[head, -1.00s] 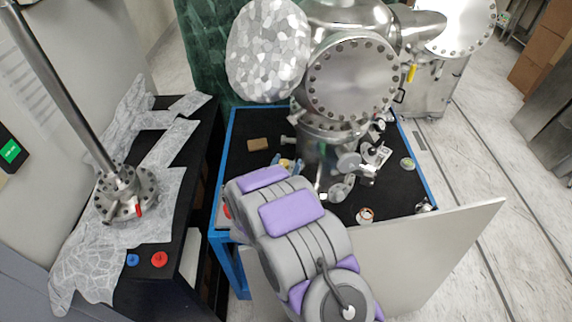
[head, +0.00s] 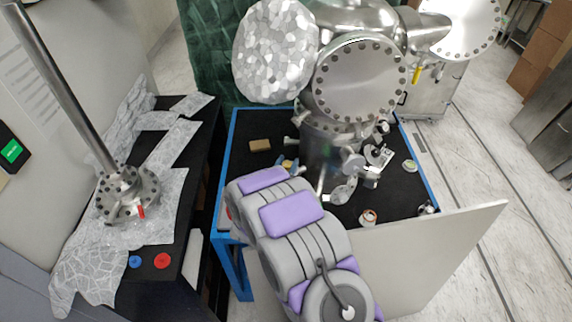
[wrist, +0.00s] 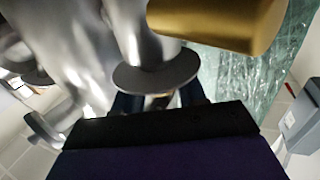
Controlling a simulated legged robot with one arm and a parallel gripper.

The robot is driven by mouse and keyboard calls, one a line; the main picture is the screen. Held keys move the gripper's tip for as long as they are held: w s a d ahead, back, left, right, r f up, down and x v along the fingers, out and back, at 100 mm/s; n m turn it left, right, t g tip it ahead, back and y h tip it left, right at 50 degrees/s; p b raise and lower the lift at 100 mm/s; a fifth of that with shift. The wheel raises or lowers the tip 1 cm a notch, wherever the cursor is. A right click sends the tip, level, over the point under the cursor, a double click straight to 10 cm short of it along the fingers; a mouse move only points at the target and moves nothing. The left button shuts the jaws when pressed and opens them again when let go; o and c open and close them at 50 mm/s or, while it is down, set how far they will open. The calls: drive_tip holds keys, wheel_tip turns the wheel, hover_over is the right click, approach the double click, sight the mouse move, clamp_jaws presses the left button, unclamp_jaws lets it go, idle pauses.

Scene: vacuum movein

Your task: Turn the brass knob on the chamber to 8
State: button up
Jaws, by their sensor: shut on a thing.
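The steel chamber (head: 335,150) stands on the black-topped table. In the head view my gripper (head: 289,164) is at the chamber's lower left, mostly hidden behind my arm, with a yellowish bit between its bluish tips. In the wrist view my gripper (wrist: 158,104) is shut, with a small brass-coloured piece, seemingly the brass knob (wrist: 157,101), between the dark fingers. Most of it is hidden by the black bar and a round steel disc (wrist: 155,74). No scale or number is legible.
A tan block (head: 259,146) lies on the blue-framed table (head: 232,190) left of the chamber. Small fittings stand right of it. A pale panel (head: 430,260) stands at the front right. A foil-covered black bench (head: 190,225) is on the left.

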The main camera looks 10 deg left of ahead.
drive_tip(key=shift+a+r+m+h+p, duration=0.1)
drive_tip(key=shift+r+m+h+p, duration=0.05)
drive_tip(key=shift+m+h+p, duration=0.5)
drive_tip(key=m+h+p, duration=0.1)
drive_tip(key=h+p, duration=0.1)
drive_tip(key=shift+m+g+h, duration=0.25)
drive_tip(key=shift+g+h, duration=0.1)
drive_tip(key=shift+g, duration=0.05)
drive_tip(key=m+h, duration=0.1)
drive_tip(key=g+h, duration=0.1)
drive_tip(key=m+h, duration=0.1)
drive_tip(key=shift+f+m+g+h, duration=0.25)
drive_tip(key=shift+m+g+h, duration=0.05)
drive_tip(key=shift+g, duration=0.1)
drive_tip(key=shift+m+g+h, duration=0.7)
drive_tip(key=shift+m+h, duration=0.1)
drive_tip(key=shift+h, duration=0.3)
drive_tip(key=shift+b, duration=0.4)
drive_tip(key=o, duration=0.9)
drive_tip(key=shift+a, duration=0.2)
